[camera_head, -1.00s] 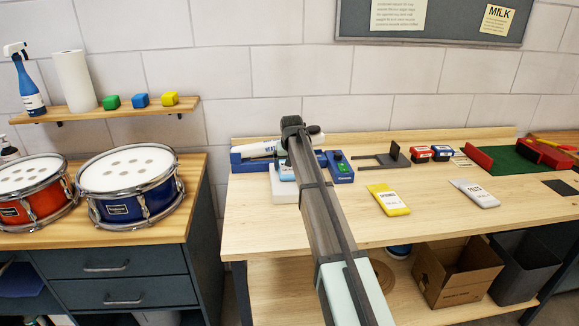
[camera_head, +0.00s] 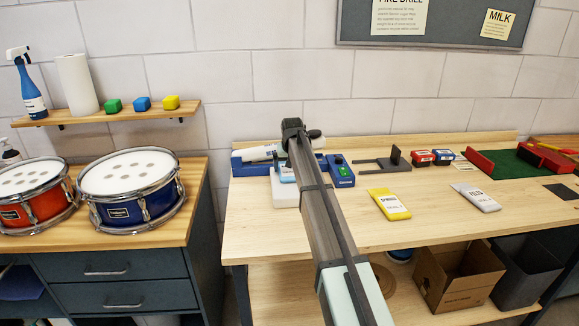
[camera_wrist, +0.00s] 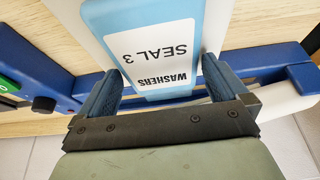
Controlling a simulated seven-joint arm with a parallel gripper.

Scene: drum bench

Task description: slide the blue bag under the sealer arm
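The blue bag (camera_wrist: 160,20), pale blue with a white label reading WASHERS SEAL 3, lies on a white block (camera_wrist: 222,18). Its visible part in the head view (camera_head: 287,174) is beside my forearm. My gripper (camera_wrist: 161,66) has one finger at each side of the bag, and the fingertips appear to touch its edges. In the head view my arm hides the fingers. The blue sealer (camera_head: 244,167) stands behind the block, with a white arm (camera_head: 260,153) above its base. Its blue control box (camera_head: 341,172) has a green button. My arm hides the sealer's middle.
A yellow bag (camera_head: 389,204) and a white bag (camera_head: 477,197) lie to the right on the bench. A dark bracket (camera_head: 397,160) and red-and-blue boxes (camera_head: 420,158) stand behind them. The front middle of the bench is clear. Drums (camera_head: 130,185) stand on the left counter.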

